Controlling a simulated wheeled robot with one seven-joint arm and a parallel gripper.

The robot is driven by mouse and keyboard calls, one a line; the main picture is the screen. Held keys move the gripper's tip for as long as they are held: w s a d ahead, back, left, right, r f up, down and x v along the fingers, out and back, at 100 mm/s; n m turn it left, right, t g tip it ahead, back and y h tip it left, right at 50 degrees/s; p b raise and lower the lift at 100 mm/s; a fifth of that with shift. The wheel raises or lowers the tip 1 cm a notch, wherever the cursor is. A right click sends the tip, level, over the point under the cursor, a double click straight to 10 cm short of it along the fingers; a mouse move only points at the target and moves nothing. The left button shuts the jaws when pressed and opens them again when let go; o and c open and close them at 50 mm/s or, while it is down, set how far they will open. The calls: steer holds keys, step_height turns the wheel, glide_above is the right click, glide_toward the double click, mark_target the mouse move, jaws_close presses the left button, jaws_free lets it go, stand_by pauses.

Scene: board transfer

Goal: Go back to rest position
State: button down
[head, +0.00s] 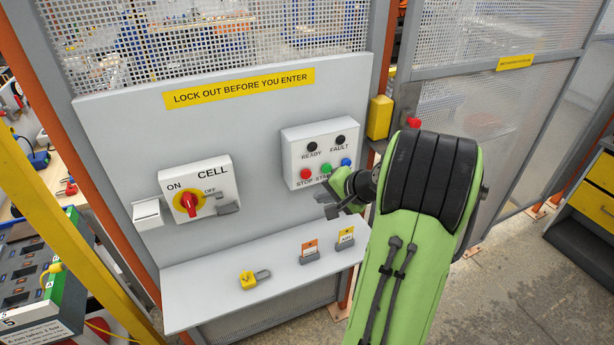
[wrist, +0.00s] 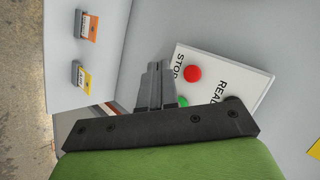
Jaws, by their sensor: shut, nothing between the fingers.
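My gripper (head: 333,205) is in front of the grey panel, just below the button box (head: 303,157), with its fingers pointing left. In the wrist view my gripper (wrist: 155,68) shows its two fingers close together with nothing between them. The button box also shows in the wrist view (wrist: 222,82), with its red STOP button (wrist: 193,74). My green arm reaches up from the bottom of the head view and hides part of the panel's right side. I cannot tell from these views whether the fingers touch the panel.
The CELL switch box (head: 202,187) with a red handle is left on the panel. A shelf (head: 215,300) below holds a yellow padlock (head: 248,280) and two tags in holders, orange (head: 310,248) and yellow (head: 345,238). Mesh fencing (head: 500,120) stands right; floor (head: 505,265) is open there.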

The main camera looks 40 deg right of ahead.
stand_by(0.4)
steer(key=s+a+r+n+g, duration=0.1)
steer(key=s+a+r+n, duration=0.15)
steer(key=a, duration=0.45)
steer(key=s+a+r+n+g, duration=0.1)
steer(key=a+n, duration=0.2)
steer(key=a, duration=0.3)
steer(key=s+a+r+n+g, duration=0.1)
steer(key=a+r+n, duration=0.15)
steer(key=a, duration=0.45)
steer(key=s+a+n, duration=0.3)
steer(key=s, duration=0.3)
steer(key=s+a+n+g+h, duration=0.1)
steer(key=s+a+n, duration=0.1)
steer(key=s, duration=0.5)
steer(key=shift+s+a+n+b, duration=0.3)
steer(key=shift+a+n+b, duration=0.15)
steer(key=shift+n, duration=0.15)
steer(key=shift+f, duration=0.1)
